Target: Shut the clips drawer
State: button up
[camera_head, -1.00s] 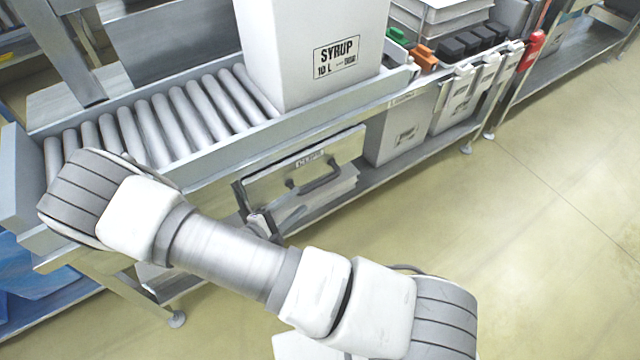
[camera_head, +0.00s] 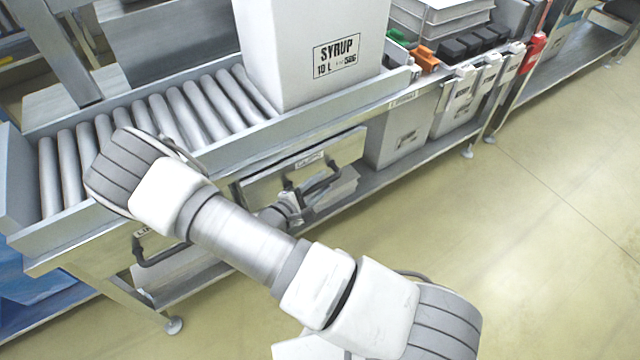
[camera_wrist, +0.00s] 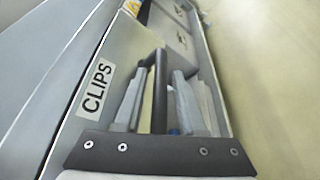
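The clips drawer (camera_head: 262,190) is a grey front with a CLIPS label, below the roller conveyor in the head view. A dark gap shows at its left edge, and the front appears to stand out a little from the frame; how far is unclear. Its dark bar handle (camera_head: 327,184) is partly behind my gripper (camera_head: 290,202). In the wrist view, the CLIPS label (camera_wrist: 97,87) is left of the upright-looking handle (camera_wrist: 160,85). The grey fingers of my gripper (camera_wrist: 158,105) lie on either side of the handle, with a visible gap on the left; firm contact is not visible.
A large white SYRUP box (camera_head: 310,60) stands on the roller conveyor (camera_head: 160,120). Another drawer handle (camera_head: 165,256) juts out at left, under my arm. White bins (camera_head: 398,135) stand on the lower shelf (camera_head: 430,150) at right. The floor in front is clear.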

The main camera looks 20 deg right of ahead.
grip_shut()
dwell(1.2)
